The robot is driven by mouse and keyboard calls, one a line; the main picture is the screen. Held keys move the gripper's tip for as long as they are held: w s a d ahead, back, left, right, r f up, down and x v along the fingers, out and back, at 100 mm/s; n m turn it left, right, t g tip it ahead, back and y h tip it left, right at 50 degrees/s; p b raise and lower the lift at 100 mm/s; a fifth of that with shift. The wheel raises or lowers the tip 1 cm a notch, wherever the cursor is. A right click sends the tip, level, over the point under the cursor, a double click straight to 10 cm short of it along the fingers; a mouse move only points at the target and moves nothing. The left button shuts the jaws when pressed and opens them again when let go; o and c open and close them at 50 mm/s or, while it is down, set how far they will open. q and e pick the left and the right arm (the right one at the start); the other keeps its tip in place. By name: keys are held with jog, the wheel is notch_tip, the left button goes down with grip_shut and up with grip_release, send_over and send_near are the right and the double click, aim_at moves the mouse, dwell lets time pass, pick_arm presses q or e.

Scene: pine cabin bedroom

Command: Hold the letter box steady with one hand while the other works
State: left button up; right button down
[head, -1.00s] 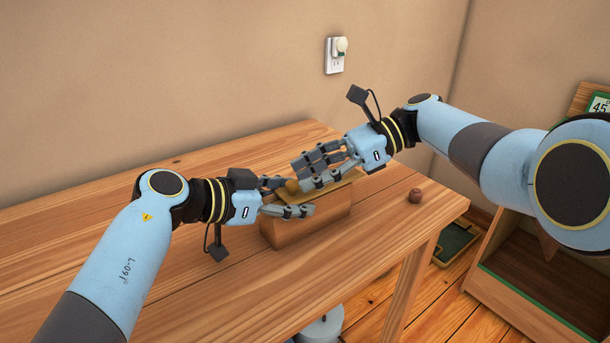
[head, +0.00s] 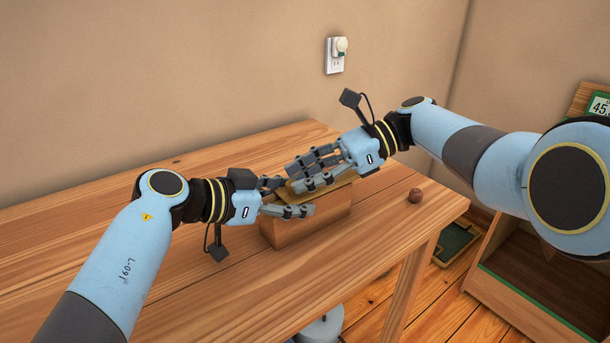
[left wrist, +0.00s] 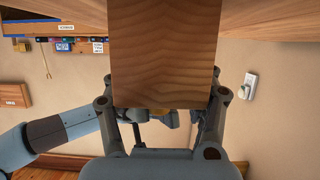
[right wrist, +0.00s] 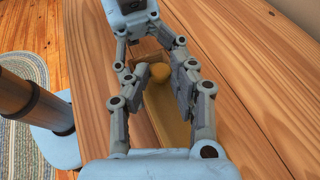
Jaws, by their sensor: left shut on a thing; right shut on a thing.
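The letter box (head: 308,231), a brown wooden block-shaped box with a flat yellowish lid (head: 335,190), stands on the table. My left gripper (head: 286,198) is shut on its left end, a finger on each side. In the left wrist view the box's wooden end (left wrist: 163,55) sits between the fingers. My right gripper (head: 300,176) reaches over the lid from the right. In the right wrist view a round yellow-orange knob (right wrist: 186,73) lies between its fingertips, above the lid (right wrist: 170,125); their exact contact is partly hidden. The fingers hide the knob in the head view.
The wooden table (head: 140,235) has bare room to the left. A wooden shelf unit (head: 530,285) stands on the floor at the right. A wall socket with a plug (head: 336,54) is behind.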

aim_at(287, 200)
jog(key=shift+s+a, duration=0.55)
jog(key=shift+a, duration=0.25)
jog(key=shift+s+a, duration=0.55)
jog(key=shift+a, duration=0.2)
jog(key=c, duration=1.4)
grip_release()
jog(key=shift+d, duration=0.1)
jog(key=v, duration=1.1)
jog(key=shift+w+d+r, duration=0.1)
jog(key=shift+d, duration=0.3)
pick_arm(q)
jog(key=o, duration=1.4)
